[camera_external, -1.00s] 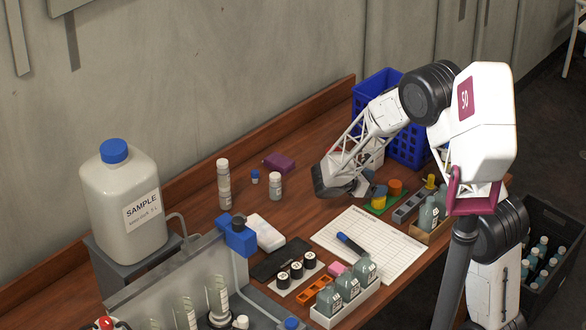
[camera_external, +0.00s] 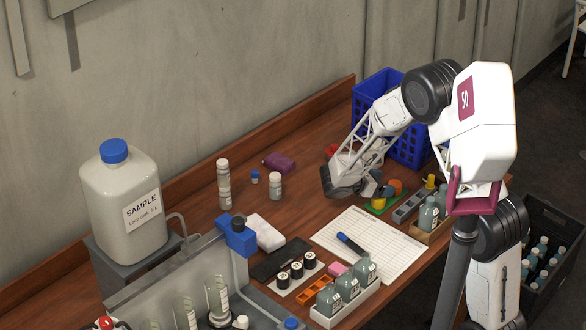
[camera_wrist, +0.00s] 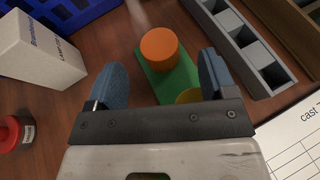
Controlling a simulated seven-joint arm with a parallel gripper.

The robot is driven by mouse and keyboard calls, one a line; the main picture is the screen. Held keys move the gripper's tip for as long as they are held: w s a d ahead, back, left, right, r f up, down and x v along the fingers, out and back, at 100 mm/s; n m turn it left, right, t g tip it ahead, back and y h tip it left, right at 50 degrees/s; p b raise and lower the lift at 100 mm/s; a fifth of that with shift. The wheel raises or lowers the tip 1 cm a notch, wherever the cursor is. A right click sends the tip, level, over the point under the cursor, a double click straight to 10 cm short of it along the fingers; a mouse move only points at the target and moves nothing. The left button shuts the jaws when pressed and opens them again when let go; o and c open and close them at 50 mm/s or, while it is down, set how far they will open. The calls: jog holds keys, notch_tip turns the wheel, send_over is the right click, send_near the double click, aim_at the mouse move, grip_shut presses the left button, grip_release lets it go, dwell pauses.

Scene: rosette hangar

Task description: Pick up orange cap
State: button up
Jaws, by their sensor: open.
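The orange cap (camera_wrist: 160,48) stands upright on a green plate (camera_wrist: 165,85) in the wrist view, ahead of and between my two fingers. In the external view the orange cap (camera_external: 395,186) shows just right of my gripper (camera_external: 342,188). A yellow piece (camera_wrist: 189,96) sits on the same plate, partly hidden by my gripper. My gripper (camera_wrist: 155,82) is open, its blue-grey fingers apart with nothing between the tips. I cannot tell its exact height above the plate.
A grey slotted rack (camera_wrist: 250,45) lies close to the right of the plate. A white carton (camera_wrist: 40,50), a red-capped jar (camera_wrist: 14,133) and a blue basket (camera_wrist: 60,12) lie to the left. A printed sheet (camera_external: 370,245) lies in front. Bare wood lies left of the plate.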

jog(key=x, duration=0.4)
jog(key=shift+d+f, duration=0.1)
jog(key=shift+w+d+f, duration=0.1)
jog(key=shift+d+f, duration=0.1)
jog(key=shift+d, duration=0.05)
jog(key=shift+f, duration=0.1)
jog(key=shift+d+f, duration=0.1)
jog(key=shift+c, duration=0.2)
jog(key=c, duration=1.1)
jog(key=shift+c, duration=0.2)
notch_tip(320, 180, up, 11)
